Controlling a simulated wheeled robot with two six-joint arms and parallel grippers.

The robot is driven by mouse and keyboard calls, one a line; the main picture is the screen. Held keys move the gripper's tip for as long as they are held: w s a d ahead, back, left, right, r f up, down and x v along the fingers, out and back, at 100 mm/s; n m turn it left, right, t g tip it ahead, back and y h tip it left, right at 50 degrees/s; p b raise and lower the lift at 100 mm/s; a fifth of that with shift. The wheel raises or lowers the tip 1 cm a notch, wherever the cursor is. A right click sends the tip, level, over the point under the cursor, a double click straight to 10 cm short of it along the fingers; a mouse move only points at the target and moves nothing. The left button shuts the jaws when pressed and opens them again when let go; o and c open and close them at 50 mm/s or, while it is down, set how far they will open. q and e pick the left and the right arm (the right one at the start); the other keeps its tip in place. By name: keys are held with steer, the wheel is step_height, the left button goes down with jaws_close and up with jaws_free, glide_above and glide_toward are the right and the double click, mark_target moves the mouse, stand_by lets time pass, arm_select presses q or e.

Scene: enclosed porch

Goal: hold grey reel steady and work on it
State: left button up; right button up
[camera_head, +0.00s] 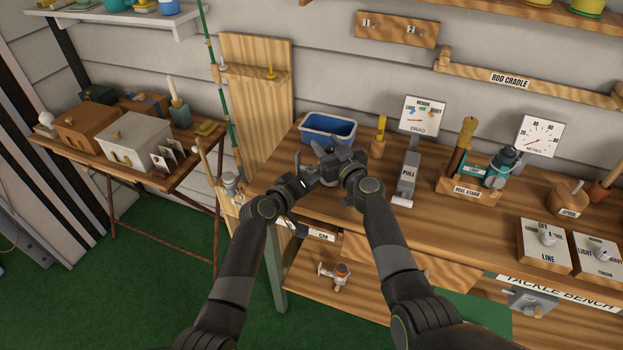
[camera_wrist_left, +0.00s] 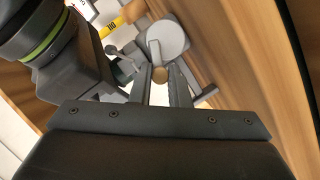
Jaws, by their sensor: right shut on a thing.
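The grey reel (camera_wrist_left: 168,38) shows in the left wrist view, with a round grey body and a small tan knob (camera_wrist_left: 161,75) on its near side. In the head view the reel (camera_head: 329,182) is mostly hidden by both grippers above the bench. My right gripper (camera_head: 338,162) comes from the right and is shut on the reel; in the left wrist view it (camera_wrist_left: 126,66) is on the reel's left side. My left gripper (camera_head: 309,183) is close beside the reel. Its two fingers (camera_wrist_left: 161,85) stand apart, with the tan knob at their tips; contact is unclear.
A blue bin (camera_head: 328,128) stands just behind the grippers. A yellow-topped tool (camera_head: 379,137), a grey PULL gauge (camera_head: 408,175) and the reel stand (camera_head: 470,184) are to the right. The bench's left edge is close to my left arm. A side table (camera_head: 130,150) stands at left.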

arm_select(q)
jaws_close()
steer(key=shift+d+r+m+y, duration=0.15)
steer(key=shift+m+y, duration=0.15)
steer(key=shift+m, duration=0.3)
steer(key=o, duration=0.7)
jaws_free()
steer(key=shift+n, duration=0.6)
steer(key=v, duration=1.2)
steer(key=shift+a+f, duration=0.3)
steer(key=shift+f, duration=0.05)
